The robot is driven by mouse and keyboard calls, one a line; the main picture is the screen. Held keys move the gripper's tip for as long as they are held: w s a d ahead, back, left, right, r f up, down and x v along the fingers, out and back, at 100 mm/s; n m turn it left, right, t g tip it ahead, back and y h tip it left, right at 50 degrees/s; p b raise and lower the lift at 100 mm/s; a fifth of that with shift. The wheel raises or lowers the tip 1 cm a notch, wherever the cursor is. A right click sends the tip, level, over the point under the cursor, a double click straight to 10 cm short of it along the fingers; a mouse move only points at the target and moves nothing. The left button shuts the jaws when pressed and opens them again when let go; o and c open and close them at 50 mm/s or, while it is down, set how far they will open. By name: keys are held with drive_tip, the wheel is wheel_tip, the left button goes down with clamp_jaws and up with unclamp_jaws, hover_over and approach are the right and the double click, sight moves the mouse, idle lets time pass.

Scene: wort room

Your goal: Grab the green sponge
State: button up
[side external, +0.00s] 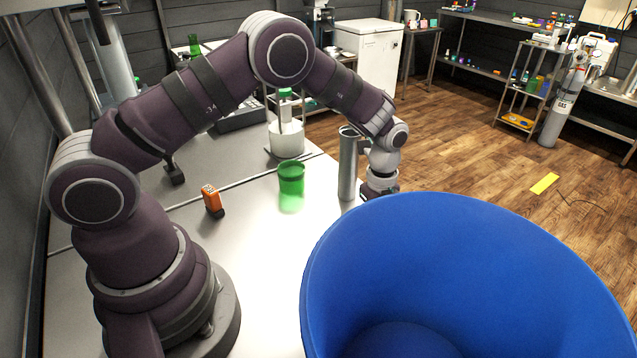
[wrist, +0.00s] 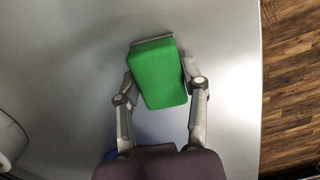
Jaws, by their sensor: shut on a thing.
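The green sponge (wrist: 160,78) is a green block with a greyish strip along its far edge. It lies slightly tilted between the two fingers of my gripper (wrist: 159,84) in the wrist view. The fingers are shut on its left and right sides. Under it is the grey metal table (wrist: 60,60); whether the sponge touches the table or is lifted, I cannot tell. In the side view, my wrist shows beside the metal cylinder, but the blue tub-like object in front hides my fingers and the sponge.
A large blue rounded object (side external: 335,245) fills the front right of the side view. A metal cylinder (side external: 347,165) stands close to my wrist. A green cup (side external: 291,180) and an orange item (side external: 211,197) are on the table. Wood floor (wrist: 290,80) lies beyond the table's right edge.

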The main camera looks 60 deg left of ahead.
drive_tip(key=shift+c, duration=0.7)
drive_tip(key=shift+r, duration=0.15)
